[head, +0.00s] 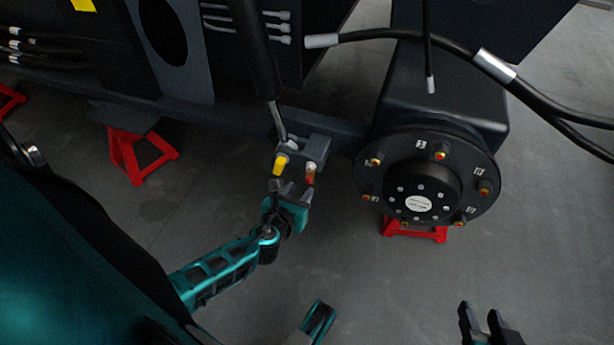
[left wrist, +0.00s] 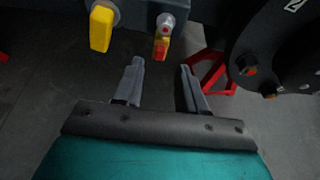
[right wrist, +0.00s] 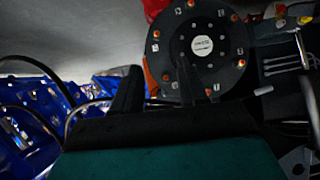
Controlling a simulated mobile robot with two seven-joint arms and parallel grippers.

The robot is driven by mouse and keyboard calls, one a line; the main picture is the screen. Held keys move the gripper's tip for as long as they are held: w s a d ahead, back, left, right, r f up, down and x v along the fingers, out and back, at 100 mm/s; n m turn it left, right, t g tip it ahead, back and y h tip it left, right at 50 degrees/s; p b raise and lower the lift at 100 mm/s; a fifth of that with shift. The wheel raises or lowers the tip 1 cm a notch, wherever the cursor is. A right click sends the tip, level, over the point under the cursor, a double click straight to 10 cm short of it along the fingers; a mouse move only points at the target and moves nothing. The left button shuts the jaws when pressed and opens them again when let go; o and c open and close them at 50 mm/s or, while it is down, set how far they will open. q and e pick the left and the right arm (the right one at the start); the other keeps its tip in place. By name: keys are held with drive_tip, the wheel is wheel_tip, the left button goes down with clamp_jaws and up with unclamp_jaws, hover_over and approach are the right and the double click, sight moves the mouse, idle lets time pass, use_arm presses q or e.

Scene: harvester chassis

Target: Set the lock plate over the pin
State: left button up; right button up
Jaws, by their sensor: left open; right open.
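A dark grey bracket block (head: 318,147) sits at the lower end of a black cylinder with a bright rod. A yellow plate-like piece (head: 281,164) hangs on its left; it also shows in the left wrist view (left wrist: 101,28). A red-and-yellow piece (head: 310,173) hangs on its right, below a round grey pin end (left wrist: 166,22). I cannot tell for certain which is the lock plate. My left gripper (head: 291,187) is open and empty, just below the red-and-yellow piece and apart from it. My right gripper (head: 479,312) is open and empty at the lower right.
A round black hub (head: 437,205) with orange-tipped studs stands right of the bracket. Red stands (head: 140,153) are under the dark chassis. Black hoses (head: 540,98) cross the upper right. The grey floor between my grippers is clear.

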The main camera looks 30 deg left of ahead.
sight(308, 180)
use_arm(q)
drive_tip(key=b+x, duration=0.1)
drive_tip(key=x, duration=0.5)
drive_tip(key=shift+b, duration=0.3)
drive_tip(key=shift+c, duration=0.2)
clamp_jaws()
